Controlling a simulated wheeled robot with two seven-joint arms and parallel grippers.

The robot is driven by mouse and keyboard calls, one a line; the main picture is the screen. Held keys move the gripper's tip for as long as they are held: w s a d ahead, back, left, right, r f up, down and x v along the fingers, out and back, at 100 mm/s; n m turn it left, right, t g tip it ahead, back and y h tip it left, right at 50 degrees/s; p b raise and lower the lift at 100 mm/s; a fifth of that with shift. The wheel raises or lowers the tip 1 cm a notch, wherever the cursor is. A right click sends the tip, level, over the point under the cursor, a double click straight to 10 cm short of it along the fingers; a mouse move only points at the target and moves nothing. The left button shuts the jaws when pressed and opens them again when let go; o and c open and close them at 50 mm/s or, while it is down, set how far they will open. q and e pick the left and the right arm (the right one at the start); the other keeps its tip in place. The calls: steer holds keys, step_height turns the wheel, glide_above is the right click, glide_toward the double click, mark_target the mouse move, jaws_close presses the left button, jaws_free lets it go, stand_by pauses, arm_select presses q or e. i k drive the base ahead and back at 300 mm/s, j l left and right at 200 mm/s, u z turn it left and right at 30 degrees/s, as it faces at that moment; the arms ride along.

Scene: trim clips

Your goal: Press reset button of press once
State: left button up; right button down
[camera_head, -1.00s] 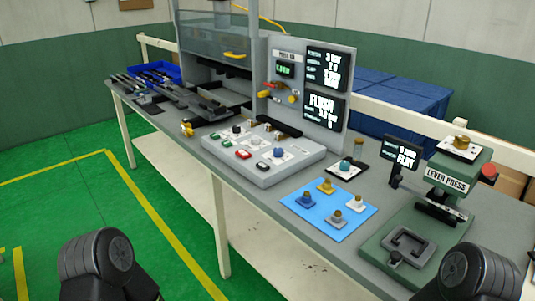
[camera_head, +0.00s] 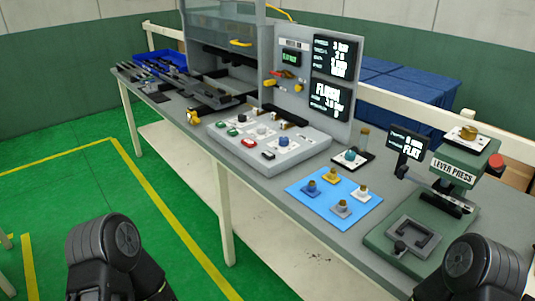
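The press (camera_head: 222,40) stands at the back of the bench, with a clear guard and a yellow handle. In front of it is a sloped grey control box (camera_head: 300,158) with several small buttons and knobs. A red button (camera_head: 249,142) sits near its front edge and a green one (camera_head: 232,132) to the left of that. Their labels are too small to read, so I cannot tell which is the reset button. Dark links of my two arms show at the bottom left and bottom right. Neither gripper is in view, and nothing of mine touches the control box.
A green lever press (camera_head: 440,200) stands at the right. A blue mat (camera_head: 318,196) with several small knobbed pieces lies between it and the control box. A panel with screens (camera_head: 333,59) rises behind the box. A blue bin (camera_head: 160,57) stands at the far left.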

mark_target(268, 155)
steer(key=i+j+z, duration=0.1)
steer(key=z, duration=0.35)
steer(key=j+z, duration=0.2)
steer(key=z, duration=0.2)
steer(key=j+z, duration=0.2)
steer(key=z, duration=0.25)
steer(key=j+z, duration=0.2)
steer(key=z, duration=0.2)
steer(key=j+z, duration=0.2)
steer(key=z, duration=0.25)
steer(key=k+j+z, duration=0.1)
steer(key=j, duration=0.4)
steer(key=k+j+z, duration=0.15)
steer(key=k+j, duration=0.15)
steer(key=j, duration=0.2)
steer(key=k+j+z, duration=0.1)
steer(key=j, duration=0.35)
steer(key=k+j+z, duration=0.1)
steer(key=k+j, duration=0.25)
steer(key=k+j+z, duration=0.15)
steer(key=j, duration=0.35)
steer(key=k+j, duration=0.05)
steer(key=k, duration=0.05)
